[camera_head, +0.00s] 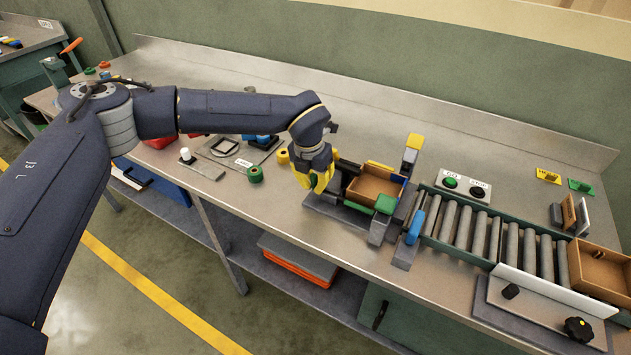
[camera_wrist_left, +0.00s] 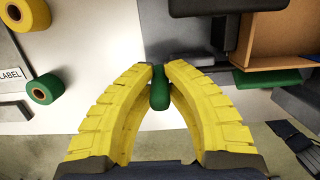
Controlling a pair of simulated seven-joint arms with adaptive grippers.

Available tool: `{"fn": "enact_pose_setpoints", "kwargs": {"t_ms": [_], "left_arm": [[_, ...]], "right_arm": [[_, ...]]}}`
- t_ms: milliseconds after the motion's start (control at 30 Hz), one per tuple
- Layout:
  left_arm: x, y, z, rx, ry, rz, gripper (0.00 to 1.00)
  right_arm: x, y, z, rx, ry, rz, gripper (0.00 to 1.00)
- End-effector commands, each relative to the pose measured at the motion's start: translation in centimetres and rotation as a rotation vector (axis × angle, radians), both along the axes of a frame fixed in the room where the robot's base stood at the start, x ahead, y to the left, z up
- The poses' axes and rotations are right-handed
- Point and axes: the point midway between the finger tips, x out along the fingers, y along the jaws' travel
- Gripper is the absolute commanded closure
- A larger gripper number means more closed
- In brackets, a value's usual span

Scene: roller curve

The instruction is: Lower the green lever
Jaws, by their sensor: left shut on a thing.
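The green lever (camera_wrist_left: 159,92) shows in the left wrist view as a short rounded dark green handle between my fingertips. My left gripper (camera_wrist_left: 159,75) has its two yellow fingers closed on it from both sides. In the head view my left gripper (camera_head: 316,182) points down at the left end of the roller line, and only a bit of green shows between its fingers. The lever's base is mostly hidden by the gripper. My right gripper is not in view.
An open brown box (camera_head: 373,186) sits just right of the gripper, with a green block (camera_head: 385,204) at its front. A green roll (camera_head: 255,174) stands left.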

Motion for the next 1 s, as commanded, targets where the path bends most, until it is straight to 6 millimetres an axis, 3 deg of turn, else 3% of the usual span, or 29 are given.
{"fn": "enact_pose_setpoints", "kwargs": {"t_ms": [633, 667, 900, 1000], "left_arm": [[-0.08, 0.09, -0.04, -0.027, -0.042, 0.001, 1.0], [-0.07, 0.08, -0.04, -0.027, -0.042, 0.001, 0.88], [-0.08, 0.08, -0.07, -0.026, -0.042, 0.0, 0.6], [-0.08, 0.09, -0.08, -0.026, -0.042, 0.0, 0.6]], "right_arm": [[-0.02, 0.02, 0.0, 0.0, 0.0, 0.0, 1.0], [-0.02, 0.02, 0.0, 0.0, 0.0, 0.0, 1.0], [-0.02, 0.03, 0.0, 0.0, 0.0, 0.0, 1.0], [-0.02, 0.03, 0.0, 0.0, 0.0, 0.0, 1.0]]}}
